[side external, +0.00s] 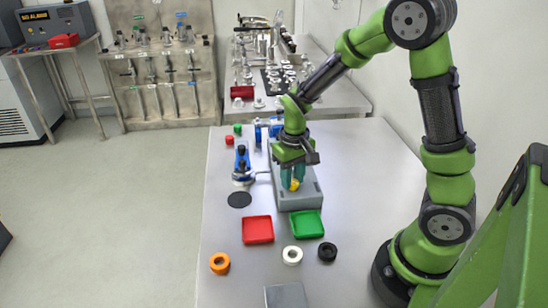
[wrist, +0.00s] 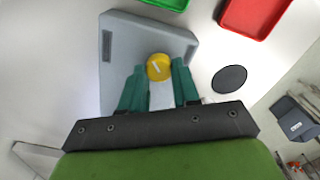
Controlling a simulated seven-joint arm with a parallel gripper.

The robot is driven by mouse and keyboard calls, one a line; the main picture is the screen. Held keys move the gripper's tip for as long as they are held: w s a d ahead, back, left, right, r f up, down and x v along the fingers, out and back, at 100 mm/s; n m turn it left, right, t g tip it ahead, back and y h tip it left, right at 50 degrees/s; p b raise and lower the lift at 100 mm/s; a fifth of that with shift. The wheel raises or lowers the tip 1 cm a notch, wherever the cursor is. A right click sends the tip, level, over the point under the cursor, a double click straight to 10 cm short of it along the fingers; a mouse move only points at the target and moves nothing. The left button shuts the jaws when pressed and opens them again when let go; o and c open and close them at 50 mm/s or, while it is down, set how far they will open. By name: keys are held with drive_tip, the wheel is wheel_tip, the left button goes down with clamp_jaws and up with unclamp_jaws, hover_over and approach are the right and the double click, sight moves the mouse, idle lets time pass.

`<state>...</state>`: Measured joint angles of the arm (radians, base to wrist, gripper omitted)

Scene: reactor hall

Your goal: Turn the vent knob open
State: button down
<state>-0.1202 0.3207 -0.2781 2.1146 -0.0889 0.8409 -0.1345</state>
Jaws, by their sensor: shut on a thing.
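The vent knob (side external: 295,184) is a small yellow round knob on a grey box (side external: 308,203) in the middle of the table. In the wrist view, the knob (wrist: 159,67) shows a pale line across its face, and the box (wrist: 122,30) lies around and beneath it. My gripper (side external: 292,183) points down over the box. Its teal fingers stand on either side of the knob and are shut on it, as the wrist view also shows for my gripper (wrist: 159,72). The fingers partly hide the knob in the side view.
A red tray (side external: 258,230) and a green tray (side external: 307,224) lie in front of the box. Orange (side external: 220,263), white (side external: 292,255) and black (side external: 327,252) rings lie nearer. A blue-and-white device (side external: 242,167) and a black disc (side external: 239,200) are left of the box.

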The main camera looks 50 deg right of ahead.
sight(294, 181)
drive_tip(key=m, duration=0.4)
drive_tip(key=shift+r+m, duration=0.1)
drive_tip(key=shift+m, duration=0.2)
drive_tip(key=m, duration=0.4)
drive_tip(key=shift+s+d+m, duration=0.1)
drive_tip(key=shift+m, duration=0.2)
drive_tip(key=m, duration=0.4)
drive_tip(key=shift+s+m, duration=0.1)
drive_tip(key=shift+m, duration=1.8)
drive_tip(key=c, duration=0.8)
unclamp_jaws()
wheel_tip(294, 181, up, 17)
drive_tip(key=shift+f, duration=0.1)
